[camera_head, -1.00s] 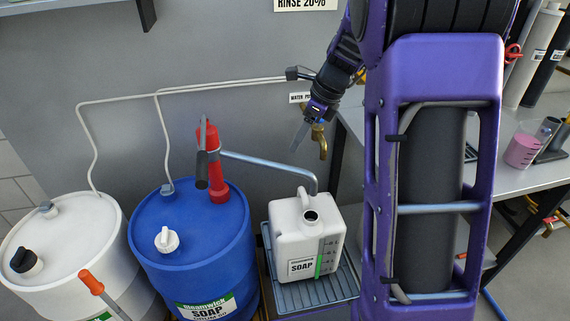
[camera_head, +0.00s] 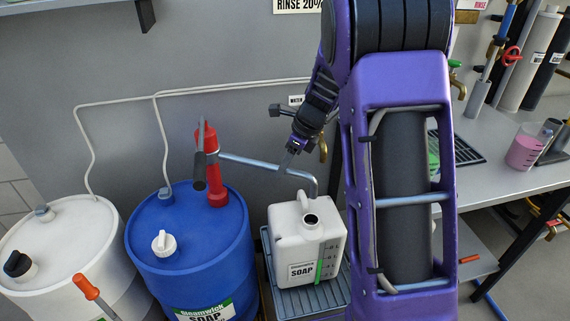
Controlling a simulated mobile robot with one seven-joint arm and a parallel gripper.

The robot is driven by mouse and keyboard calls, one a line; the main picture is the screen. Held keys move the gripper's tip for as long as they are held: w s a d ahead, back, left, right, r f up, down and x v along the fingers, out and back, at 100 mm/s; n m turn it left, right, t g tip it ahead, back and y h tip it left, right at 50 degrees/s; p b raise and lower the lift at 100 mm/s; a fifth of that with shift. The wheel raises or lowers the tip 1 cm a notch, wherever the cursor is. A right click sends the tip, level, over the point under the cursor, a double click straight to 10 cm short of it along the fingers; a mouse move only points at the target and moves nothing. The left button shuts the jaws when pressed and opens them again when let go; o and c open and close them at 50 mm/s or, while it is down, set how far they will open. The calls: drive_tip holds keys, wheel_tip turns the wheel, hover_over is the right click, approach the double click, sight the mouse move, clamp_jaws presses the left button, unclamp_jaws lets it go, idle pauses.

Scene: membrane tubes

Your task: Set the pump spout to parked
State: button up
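The red hand pump (camera_head: 215,170) stands on top of the blue soap drum (camera_head: 190,240), with a dark-gripped handle (camera_head: 200,170) on its left. Its grey metal spout (camera_head: 250,162) runs right from the pump and bends down at its end, above the open neck of the white soap jug (camera_head: 305,245). My gripper (camera_head: 286,162) points down at the right part of the spout.
The jug stands on a grey slatted tray (camera_head: 335,297). A white drum (camera_head: 65,250) stands left of the blue one, and an orange-handled tool (camera_head: 88,287) is in front. A bench (camera_head: 480,185) with a pink-filled beaker (camera_head: 524,152) is at right. A brass tap shows behind my arm.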

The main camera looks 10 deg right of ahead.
clamp_jaws()
idle(1.2)
